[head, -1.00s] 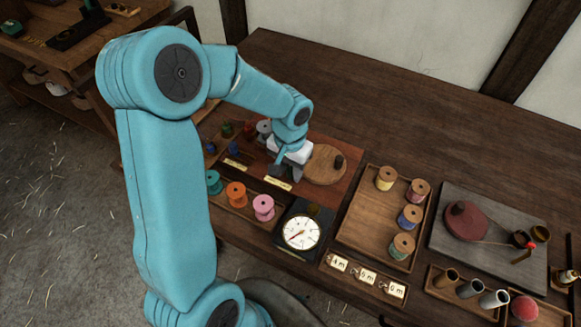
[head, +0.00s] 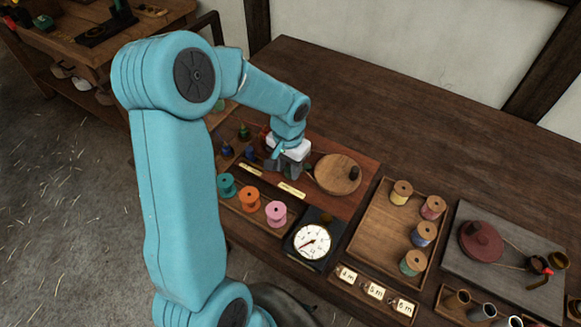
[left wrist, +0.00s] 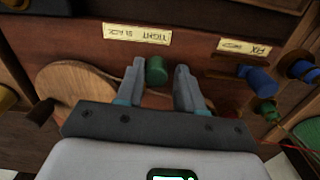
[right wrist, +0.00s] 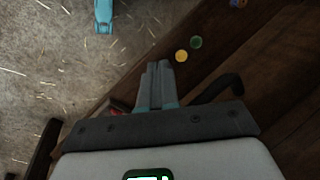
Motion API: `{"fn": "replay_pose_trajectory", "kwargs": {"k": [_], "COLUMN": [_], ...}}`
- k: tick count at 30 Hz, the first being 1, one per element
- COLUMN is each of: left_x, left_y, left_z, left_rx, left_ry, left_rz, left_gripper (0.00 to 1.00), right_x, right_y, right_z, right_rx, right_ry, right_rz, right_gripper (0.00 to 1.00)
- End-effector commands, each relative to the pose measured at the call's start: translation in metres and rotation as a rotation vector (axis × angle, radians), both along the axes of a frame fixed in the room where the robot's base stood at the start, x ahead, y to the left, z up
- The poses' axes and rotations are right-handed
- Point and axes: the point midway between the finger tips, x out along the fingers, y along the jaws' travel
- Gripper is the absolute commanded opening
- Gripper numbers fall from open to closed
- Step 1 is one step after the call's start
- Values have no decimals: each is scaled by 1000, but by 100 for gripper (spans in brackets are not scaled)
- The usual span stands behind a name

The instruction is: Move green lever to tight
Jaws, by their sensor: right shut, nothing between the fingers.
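The green lever (left wrist: 156,70) is a short green peg on the reddish wooden board, below a label (left wrist: 137,33) reading TIGHT and SLACK, upside down in the left wrist view. My left gripper (left wrist: 158,75) is open, with one finger on each side of the lever; I cannot tell whether either finger touches it. My right gripper (right wrist: 158,65) is shut and empty, away from the board.
Blue pegs (left wrist: 258,80) and another green peg (left wrist: 268,110) stand to the right in the left wrist view, near a second label (left wrist: 244,46). Coloured spools (head: 249,198) and a dial (head: 312,242) are in front of the board. A spool tray (head: 380,225) stands right of it.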

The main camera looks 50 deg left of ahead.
Motion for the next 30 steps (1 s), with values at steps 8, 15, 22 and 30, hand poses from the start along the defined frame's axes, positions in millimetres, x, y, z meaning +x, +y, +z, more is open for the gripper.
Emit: {"fn": "replay_pose_trajectory", "kwargs": {"k": [8,15,22,30], "left_x": [0,-1,0,0], "left_y": [0,-5,-5,-5], "left_z": [0,0,18,49], "left_rx": [0,0,0,0], "left_ry": [0,-1,-1,-2], "left_rz": [0,-2,-1,0], "left_gripper": [37,37,37,37], "right_x": [0,0,0,0], "right_y": [0,0,0,0], "right_z": [0,-4,10,32], "right_rx": [0,0,0,0], "right_ry": [0,0,0,0], "right_rz": [0,0,0,0], "right_gripper": [0,0,0,0]}}
